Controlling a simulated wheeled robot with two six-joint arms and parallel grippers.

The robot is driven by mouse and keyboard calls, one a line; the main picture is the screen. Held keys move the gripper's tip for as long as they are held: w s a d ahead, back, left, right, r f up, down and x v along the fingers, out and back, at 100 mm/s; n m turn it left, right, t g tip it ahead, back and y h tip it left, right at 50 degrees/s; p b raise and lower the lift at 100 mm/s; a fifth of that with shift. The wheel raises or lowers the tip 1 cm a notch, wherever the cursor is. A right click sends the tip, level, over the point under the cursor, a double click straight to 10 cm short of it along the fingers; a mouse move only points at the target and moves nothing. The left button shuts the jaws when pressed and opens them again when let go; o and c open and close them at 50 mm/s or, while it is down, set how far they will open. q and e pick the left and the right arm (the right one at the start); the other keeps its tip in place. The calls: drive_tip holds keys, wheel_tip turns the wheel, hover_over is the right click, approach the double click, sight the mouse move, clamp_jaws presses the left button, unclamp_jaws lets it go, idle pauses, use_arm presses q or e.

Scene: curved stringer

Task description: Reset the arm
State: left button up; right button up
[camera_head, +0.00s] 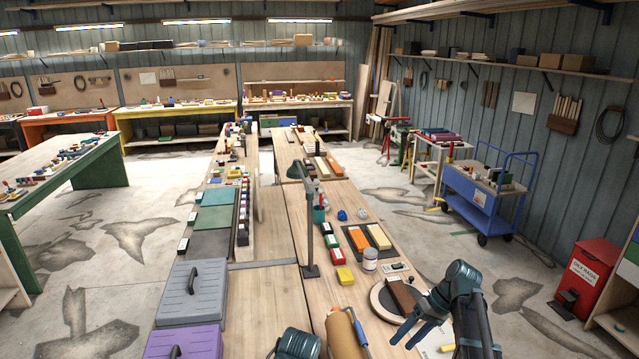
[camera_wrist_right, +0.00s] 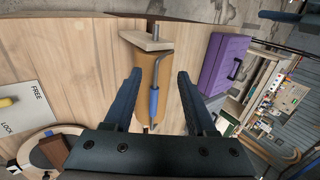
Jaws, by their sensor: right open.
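My right gripper (camera_head: 410,333) is at the lower right of the head view, over the near end of the wooden bench (camera_head: 345,210). Its blue fingers are apart with nothing held between them. In the right wrist view its fingers (camera_wrist_right: 159,85) frame a tan cylinder (camera_wrist_right: 152,75) with a blue-handled tool (camera_wrist_right: 155,100) along it, lying beyond the tips. A dark joint of mine (camera_head: 297,343) shows at the bottom edge, but my left gripper does not show.
A round board with a brown block (camera_head: 402,294) lies beside the right gripper. A grey case (camera_head: 193,292) and purple case (camera_head: 186,343) stand to the left. A lamp post (camera_head: 308,225) rises mid-bench. A red bin (camera_head: 586,275) stands on the floor at right.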

use_arm(q)
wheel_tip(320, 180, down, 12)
drive_tip(key=b, duration=1.1)
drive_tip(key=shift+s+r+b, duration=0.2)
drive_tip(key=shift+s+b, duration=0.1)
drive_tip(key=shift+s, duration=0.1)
use_arm(e)
drive_tip(key=s+a+f+n+t+h, duration=0.1)
drive_tip(key=s+a+f+h, duration=0.7)
drive_tip(key=s+a+f, duration=0.7)
drive_tip(key=s+a, duration=0.1)
drive_tip(key=s, duration=0.2)
drive_tip(key=shift+n, duration=0.3)
drive_tip(key=shift+a+f, duration=0.1)
